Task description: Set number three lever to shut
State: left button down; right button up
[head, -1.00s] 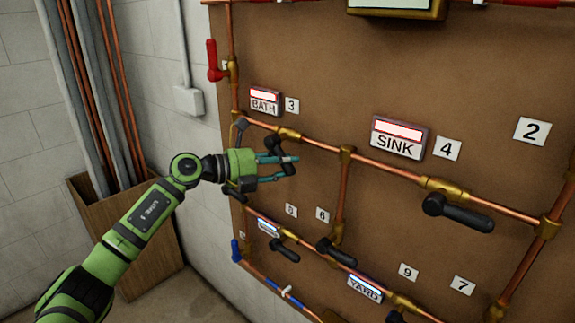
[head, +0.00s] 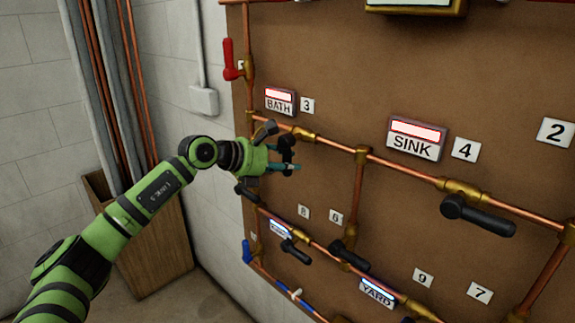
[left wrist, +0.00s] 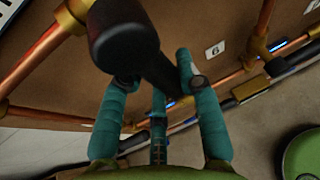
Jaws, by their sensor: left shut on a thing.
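The number three lever belongs to the brass valve (head: 303,133) just below the white 3 tag (head: 308,105) and the BATH sign (head: 280,101). Its dark handle (left wrist: 122,42) fills the upper middle of the left wrist view. My left gripper (head: 290,163) is at this handle, under the valve. Its teal fingers, also in the left wrist view (left wrist: 155,95), are shut on the handle from both sides. In the head view the gripper hides much of the handle, so its exact angle is hard to tell. My right gripper is not in view.
To the right are the SINK sign (head: 416,139), the 4 tag (head: 465,149) and a black lever (head: 478,215). Below are more black levers (head: 296,252) and the YARD sign (head: 377,292). A red lever (head: 229,60) is upper left. A wooden bin (head: 150,240) stands left.

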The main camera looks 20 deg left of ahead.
pick_arm(q)
jog(key=shift+a+f, duration=0.1)
jog(key=shift+f, duration=0.1)
dwell(0.4)
jog(key=c, duration=0.8)
grip_release()
jog(key=shift+r, duration=0.1)
jog(key=shift+c, duration=0.2)
jog(key=shift+a+r, duration=0.1)
jog(key=v, duration=1.1)
jog(key=shift+s+r, duration=0.2)
jog(key=shift+s, duration=0.15)
